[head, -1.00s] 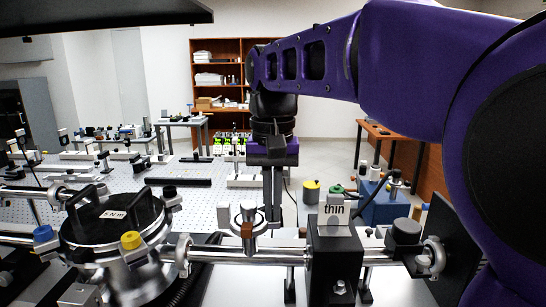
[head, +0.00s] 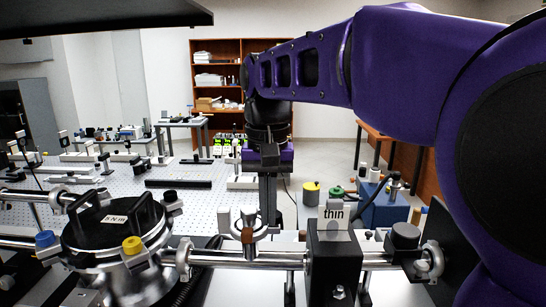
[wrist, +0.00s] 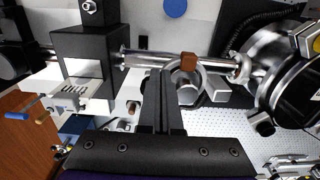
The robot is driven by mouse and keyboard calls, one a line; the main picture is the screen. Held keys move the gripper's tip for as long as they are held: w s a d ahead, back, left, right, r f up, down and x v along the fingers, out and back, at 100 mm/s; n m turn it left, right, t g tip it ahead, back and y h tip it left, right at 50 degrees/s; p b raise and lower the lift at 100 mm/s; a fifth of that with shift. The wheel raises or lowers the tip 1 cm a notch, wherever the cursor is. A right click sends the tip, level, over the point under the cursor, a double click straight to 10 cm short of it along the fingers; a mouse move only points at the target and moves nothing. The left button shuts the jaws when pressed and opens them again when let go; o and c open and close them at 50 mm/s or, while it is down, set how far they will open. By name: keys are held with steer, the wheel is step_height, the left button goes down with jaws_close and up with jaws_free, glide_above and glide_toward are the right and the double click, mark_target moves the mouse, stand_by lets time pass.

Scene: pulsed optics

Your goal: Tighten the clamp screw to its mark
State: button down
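A metal ring clamp (head: 236,217) with a small copper-brown block (head: 248,236) sits by the horizontal rod (head: 265,258) in the middle foreground. In the wrist view the ring (wrist: 203,82) and brown block (wrist: 189,61) lie just right of my fingertips, with a round metal screw-like end (wrist: 187,94) inside the ring. I cannot tell for certain which part is the clamp screw, and no mark is readable. My gripper (head: 268,222) points down behind the ring clamp; in the wrist view its fingers (wrist: 160,75) are together, with nothing seen between them.
A black block labelled "thin" (head: 334,262) stands right of the clamp. A black-lidded round chamber (head: 112,232) with blue and yellow knobs stands left. The perforated optics table (head: 200,210) behind holds several mounts. A blue box (head: 382,203) is at right.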

steer(key=shift+s+a, duration=0.15)
steer(key=shift+s, duration=0.1)
steer(key=shift+r, duration=2.95)
